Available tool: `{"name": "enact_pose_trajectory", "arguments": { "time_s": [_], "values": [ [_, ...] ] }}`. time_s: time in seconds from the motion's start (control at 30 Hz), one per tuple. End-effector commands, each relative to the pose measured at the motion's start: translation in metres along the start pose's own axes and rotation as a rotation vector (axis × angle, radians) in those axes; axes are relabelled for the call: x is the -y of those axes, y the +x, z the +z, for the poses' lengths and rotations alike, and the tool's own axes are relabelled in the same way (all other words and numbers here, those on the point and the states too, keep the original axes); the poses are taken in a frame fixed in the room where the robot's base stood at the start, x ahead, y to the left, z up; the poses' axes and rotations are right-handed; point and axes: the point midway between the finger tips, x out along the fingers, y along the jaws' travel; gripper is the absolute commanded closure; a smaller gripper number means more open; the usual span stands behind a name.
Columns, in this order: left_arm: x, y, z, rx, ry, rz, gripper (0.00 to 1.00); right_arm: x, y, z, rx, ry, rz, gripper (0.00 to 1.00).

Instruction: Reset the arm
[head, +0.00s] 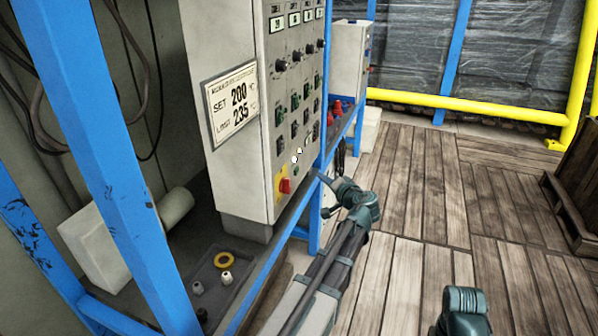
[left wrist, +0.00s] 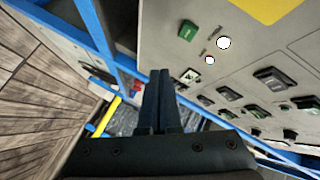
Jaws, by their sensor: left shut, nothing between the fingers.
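I cannot tell whether the fingertips touch anything. My right gripper is not in view; only a teal joint of that arm shows at the bottom.
The control cabinet (head: 235,150) carries knobs, a red and yellow switch (head: 285,186) and a 200/235 sign (head: 232,105). Blue posts (head: 100,150) frame it. The plank floor (head: 420,200) to the right is open.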

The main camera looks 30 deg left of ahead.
Motion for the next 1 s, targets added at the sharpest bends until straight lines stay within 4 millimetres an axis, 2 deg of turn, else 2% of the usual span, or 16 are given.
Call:
{"name": "enact_pose_trajectory", "arguments": {
  "time_s": [0.3, 0.37, 0.47, 0.67, 0.83, 1.0],
  "values": [
    [0.002, -0.004, -0.001, 0.004, -0.002, 0.008, 1.0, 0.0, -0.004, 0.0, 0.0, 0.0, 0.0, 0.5],
    [0.003, -0.013, -0.003, 0.017, -0.006, 0.028, 1.0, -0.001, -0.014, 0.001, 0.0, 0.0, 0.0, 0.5],
    [0.006, -0.043, -0.004, 0.065, -0.015, 0.1, 1.0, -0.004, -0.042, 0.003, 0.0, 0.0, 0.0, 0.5],
    [-0.001, -0.139, 0.001, 0.217, 0.001, 0.355, 1.0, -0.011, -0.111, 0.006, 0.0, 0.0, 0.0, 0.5],
    [-0.006, -0.234, 0.012, 0.341, 0.072, 0.604, 1.0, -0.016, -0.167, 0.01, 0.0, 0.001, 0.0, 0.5],
    [0.001, -0.332, 0.026, 0.44, 0.182, 0.854, 1.0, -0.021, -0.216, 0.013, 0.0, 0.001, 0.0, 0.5]
  ]
}}
